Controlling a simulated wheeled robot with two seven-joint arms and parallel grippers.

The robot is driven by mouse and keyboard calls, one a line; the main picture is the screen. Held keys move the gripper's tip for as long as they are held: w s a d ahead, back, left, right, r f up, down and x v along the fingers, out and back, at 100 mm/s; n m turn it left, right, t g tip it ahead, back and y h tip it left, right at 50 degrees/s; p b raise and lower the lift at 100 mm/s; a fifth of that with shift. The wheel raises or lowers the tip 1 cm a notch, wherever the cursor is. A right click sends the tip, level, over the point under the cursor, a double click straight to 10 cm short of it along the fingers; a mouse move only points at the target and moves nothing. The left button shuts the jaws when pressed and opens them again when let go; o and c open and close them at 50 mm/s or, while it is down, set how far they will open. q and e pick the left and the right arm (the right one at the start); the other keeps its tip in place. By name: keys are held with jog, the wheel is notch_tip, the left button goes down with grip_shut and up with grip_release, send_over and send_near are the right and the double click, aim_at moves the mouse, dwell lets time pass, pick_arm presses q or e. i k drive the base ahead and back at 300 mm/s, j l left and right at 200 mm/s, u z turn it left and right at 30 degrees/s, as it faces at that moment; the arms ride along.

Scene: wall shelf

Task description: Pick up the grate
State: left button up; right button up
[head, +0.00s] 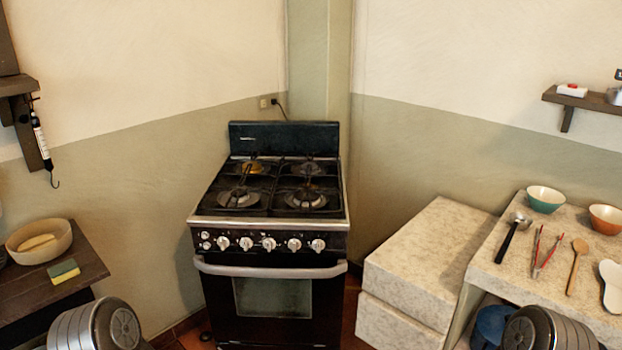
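The black stove (270,290) stands in the corner, ahead of me. Dark grates (288,188) lie flat over its burners on the cooktop; where one grate ends and another begins is hard to make out. Round burners show beneath the bars, and one at the back left looks orange-brown. Parts of my two arms show at the bottom left and bottom right edges, well apart from the stove. Neither gripper is in the picture.
A stone block (430,260) stands right of the stove. A stone counter (540,265) holds bowls, tongs (546,252), a ladle and a wooden spoon (577,266). A wooden table (88,262) at left holds a bowl (40,241) and a sponge (63,271). The stove's front is clear.

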aim_at(295, 189)
jog(key=i+j, duration=0.35)
jog(key=i, duration=0.2)
jog(key=i+j, duration=0.3)
jog(key=i, duration=0.2)
jog(key=z, duration=1.55)
